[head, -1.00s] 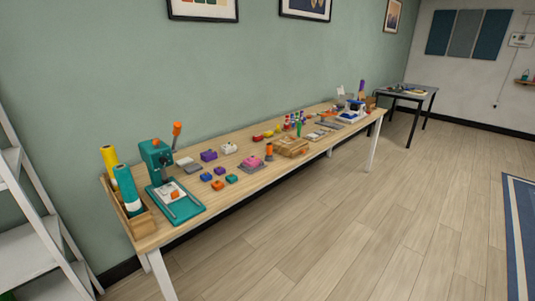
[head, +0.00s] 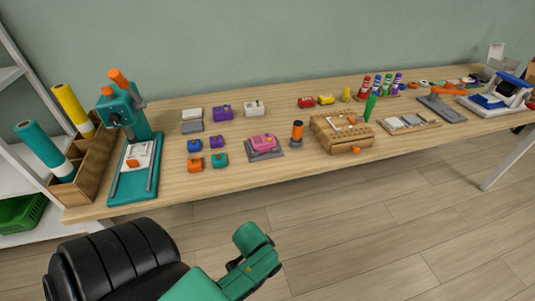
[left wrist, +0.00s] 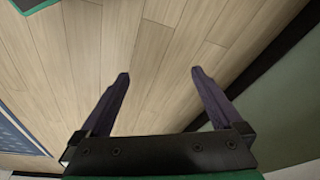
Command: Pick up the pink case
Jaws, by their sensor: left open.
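The pink case (head: 263,142) lies on a grey base plate (head: 277,154) near the front edge of the long wooden table, in the middle of the head view. It does not show in the left wrist view. My left gripper (left wrist: 158,78) is open and empty in the left wrist view, with bare floor behind its dark fingers. In the head view a green and black arm of mine shows at the bottom, in front of the table and well short of the case; no fingers can be made out there. My right gripper is not in view.
Small blue, purple, orange and teal cases (head: 195,165) lie left of the pink one. An orange and black cylinder (head: 297,133) stands close on its right, then a wooden box (head: 333,145). A teal press (head: 135,165) stands at the table's left end. Floor in front is clear.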

